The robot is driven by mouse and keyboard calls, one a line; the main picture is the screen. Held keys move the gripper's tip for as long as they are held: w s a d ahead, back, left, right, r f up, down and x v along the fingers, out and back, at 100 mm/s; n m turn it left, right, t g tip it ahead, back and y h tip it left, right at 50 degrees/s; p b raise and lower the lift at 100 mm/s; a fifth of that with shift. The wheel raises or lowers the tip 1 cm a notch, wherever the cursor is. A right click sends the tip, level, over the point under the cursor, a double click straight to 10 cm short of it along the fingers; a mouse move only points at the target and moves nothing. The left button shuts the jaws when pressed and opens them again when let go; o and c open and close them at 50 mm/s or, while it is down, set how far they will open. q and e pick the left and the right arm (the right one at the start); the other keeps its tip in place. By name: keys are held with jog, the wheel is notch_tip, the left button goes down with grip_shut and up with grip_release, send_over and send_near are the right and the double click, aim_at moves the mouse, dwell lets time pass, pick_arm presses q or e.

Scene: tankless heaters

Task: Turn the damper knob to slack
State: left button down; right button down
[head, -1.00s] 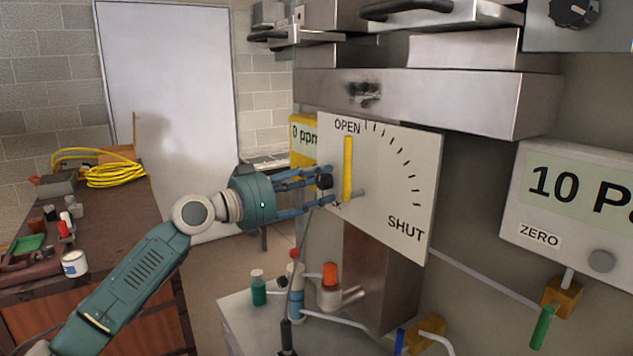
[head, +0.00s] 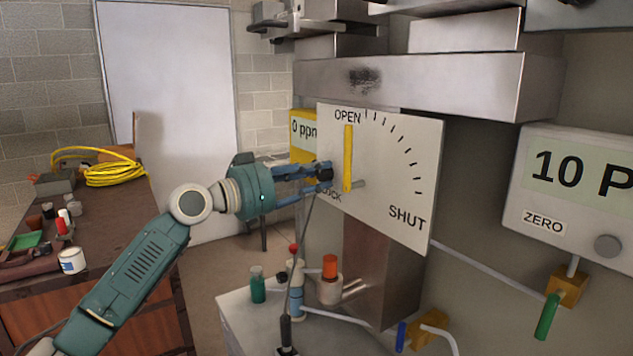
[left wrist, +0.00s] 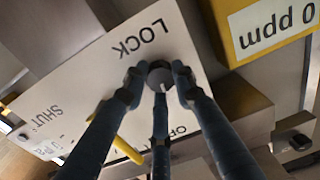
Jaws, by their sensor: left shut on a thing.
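The damper plate (head: 395,165) is a pale board with the words OPEN and SHUT, tick marks and a yellow pointer (head: 348,158) standing upright at OPEN. No word "slack" is readable. The fingers partly cover LOCK in the head view. My right gripper is not in view.
A yellow 0 ppm meter (head: 303,138) sits close behind my left fingers. A metal duct (head: 440,85) juts out above the plate. A pressure display (head: 570,190) is at right.

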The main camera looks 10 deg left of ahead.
pick_arm(q)
jog(key=shift+f, duration=0.35)
jog(key=c, duration=1.4)
grip_release()
jog(key=shift+r, duration=0.15)
jog(key=v, duration=1.2)
jog(key=shift+a, duration=0.1)
